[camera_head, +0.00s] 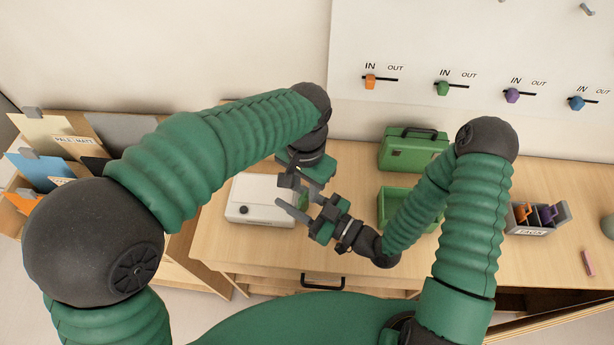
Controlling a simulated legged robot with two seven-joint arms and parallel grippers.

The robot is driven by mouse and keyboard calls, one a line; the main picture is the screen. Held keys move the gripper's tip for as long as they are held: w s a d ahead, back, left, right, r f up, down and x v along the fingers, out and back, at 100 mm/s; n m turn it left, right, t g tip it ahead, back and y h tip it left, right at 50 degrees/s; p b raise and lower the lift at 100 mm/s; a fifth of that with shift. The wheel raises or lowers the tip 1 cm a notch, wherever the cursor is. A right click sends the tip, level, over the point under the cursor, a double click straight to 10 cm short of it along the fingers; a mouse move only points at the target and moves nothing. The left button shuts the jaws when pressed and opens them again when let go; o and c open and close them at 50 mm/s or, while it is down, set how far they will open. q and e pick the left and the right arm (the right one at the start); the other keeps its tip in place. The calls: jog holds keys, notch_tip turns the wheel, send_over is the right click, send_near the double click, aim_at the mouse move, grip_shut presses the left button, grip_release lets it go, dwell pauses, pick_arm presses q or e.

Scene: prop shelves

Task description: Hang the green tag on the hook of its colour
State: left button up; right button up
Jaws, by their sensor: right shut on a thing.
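My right gripper (297,200) is above the worktop near the front edge of the white box. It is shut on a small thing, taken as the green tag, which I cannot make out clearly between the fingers. My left gripper (296,176) hangs just behind it, close to it, and its jaws are too overlapped to read. The wall board has a green slider knob (443,88) under IN and OUT labels. Two grey pegs, one on the right (587,9) and one cut by the top edge (503,2), show higher up; no colour shows on them.
A tag box (530,229) with orange and purple tags stands at right. A green case (408,150) and a green tray (386,207) sit mid-worktop. Orange (370,81), purple (512,95) and blue (576,102) knobs line the board.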

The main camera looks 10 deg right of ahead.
aim_at(305, 200)
pick_arm(q)
notch_tip(305, 200, down, 7)
jog(key=shift+w+f, duration=0.1)
jog(key=shift+f, duration=0.05)
pick_arm(e)
jog(key=shift+w, duration=0.1)
pick_arm(q)
jog(key=shift+d+f, duration=0.2)
jog(key=shift+f, duration=0.4)
pick_arm(e)
jog(key=shift+d, duration=0.25)
pick_arm(q)
jog(key=shift+a, duration=0.15)
jog(key=shift+c, duration=0.4)
pick_arm(e)
jog(key=shift+a, duration=0.15)
pick_arm(q)
jog(key=shift+a, duration=0.1)
grip_shut()
pick_arm(e)
jog(key=o, duration=1)
jog(key=shift+o, duration=1.4)
